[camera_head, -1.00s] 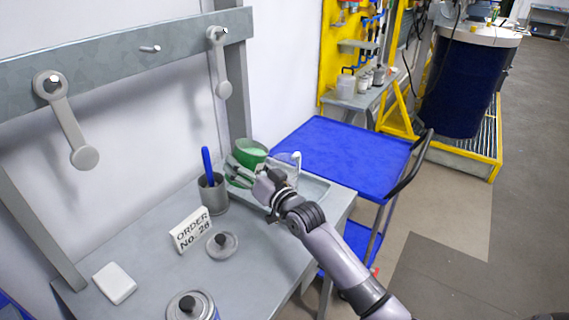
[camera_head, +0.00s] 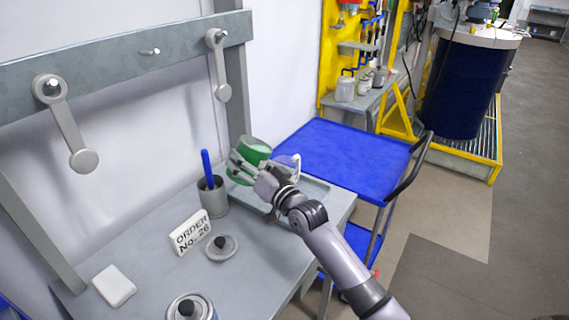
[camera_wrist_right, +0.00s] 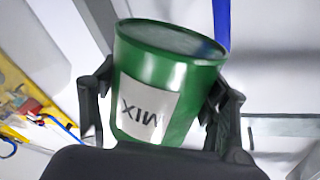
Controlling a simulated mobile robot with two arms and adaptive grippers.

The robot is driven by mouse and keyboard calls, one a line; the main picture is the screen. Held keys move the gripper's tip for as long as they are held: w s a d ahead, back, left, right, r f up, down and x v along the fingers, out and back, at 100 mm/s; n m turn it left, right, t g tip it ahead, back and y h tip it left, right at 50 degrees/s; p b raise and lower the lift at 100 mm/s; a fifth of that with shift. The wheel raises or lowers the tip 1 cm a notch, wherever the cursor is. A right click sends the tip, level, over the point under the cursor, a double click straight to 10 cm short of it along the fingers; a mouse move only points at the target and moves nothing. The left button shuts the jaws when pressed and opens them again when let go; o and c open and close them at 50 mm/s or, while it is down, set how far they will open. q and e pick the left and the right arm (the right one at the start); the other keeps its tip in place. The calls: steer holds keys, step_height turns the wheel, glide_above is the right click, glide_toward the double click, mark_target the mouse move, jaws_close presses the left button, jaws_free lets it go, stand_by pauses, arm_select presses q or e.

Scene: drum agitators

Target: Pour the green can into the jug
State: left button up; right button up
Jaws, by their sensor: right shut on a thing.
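The green can (camera_head: 257,144) is held above the back right part of the grey table, and looks slightly tilted. It carries a white label that reads MIX upside down in the right wrist view (camera_wrist_right: 145,105). My right gripper (camera_head: 241,168) is shut around its sides, with a dark finger on each side in the wrist view (camera_wrist_right: 160,100). The clear jug (camera_head: 295,164) stands just right of the can, partly hidden behind my gripper. I cannot tell whether anything flows from the can. My left gripper is out of view.
A grey tray (camera_head: 316,190) lies under the jug area. A grey cup (camera_head: 213,197) with a blue-handled tool stands to the left. A blue cart (camera_head: 345,160) adjoins the table.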

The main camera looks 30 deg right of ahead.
steer(key=shift+s+r, duration=0.1)
steer(key=shift+r, duration=0.3)
steer(key=shift+d+r+m, duration=0.15)
steer(key=shift+d+m, duration=0.1)
steer(key=shift+m, duration=0.05)
steer(key=shift+r, duration=0.4)
steer(key=shift+w+d+r+m, duration=0.15)
steer(key=shift+w+d+m, duration=0.1)
steer(key=shift+m, duration=0.15)
steer(key=shift+s+r+p, duration=0.2)
steer(key=shift+p, duration=0.1)
steer(key=shift+w+d+f+m, duration=0.1)
steer(key=shift+w+f+m, duration=0.05)
steer(key=shift+m, duration=0.15)
steer(key=shift+s+t+h+b, duration=0.2)
steer(key=shift+t+h+b, duration=0.1)
steer(key=shift+w+f+m, duration=0.1)
steer(key=shift+w+m, duration=0.1)
steer(key=shift+m, duration=0.1)
steer(key=shift+s, duration=0.25)
steer(key=shift+w, duration=0.25)
steer(key=shift+s+d, duration=0.1)
steer(key=shift+s, duration=0.05)
steer(key=shift+m+b, duration=0.3)
steer(key=shift+f, duration=0.1)
steer(key=shift+m, duration=0.3)
